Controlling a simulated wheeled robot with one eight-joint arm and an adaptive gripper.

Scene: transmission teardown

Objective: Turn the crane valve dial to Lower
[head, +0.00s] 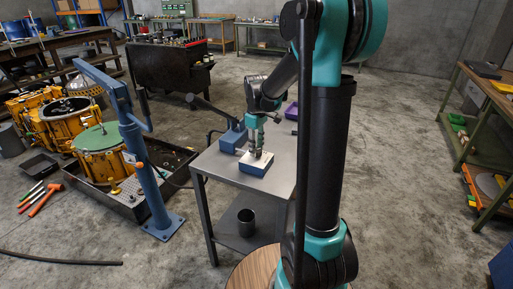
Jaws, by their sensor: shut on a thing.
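A small blue box with a pale top plate (254,168) stands on the grey metal table (225,165); it looks like the valve box. My gripper (257,151) points down onto the top of this box. Its fingers are shut at the plate, around what seems to be the dial. The dial itself is hidden by the fingers, and I cannot read its marks or setting. The blue crane (147,172) stands on the floor to the left of the table, with its post upright and its boom reaching up to the left.
A blue pump unit with a dark lever (233,136) stands behind the box. A purple tray (291,110) lies at the table's back. A dark pot (246,222) sits on the lower shelf. Yellow transmission parts (62,122) stand left.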

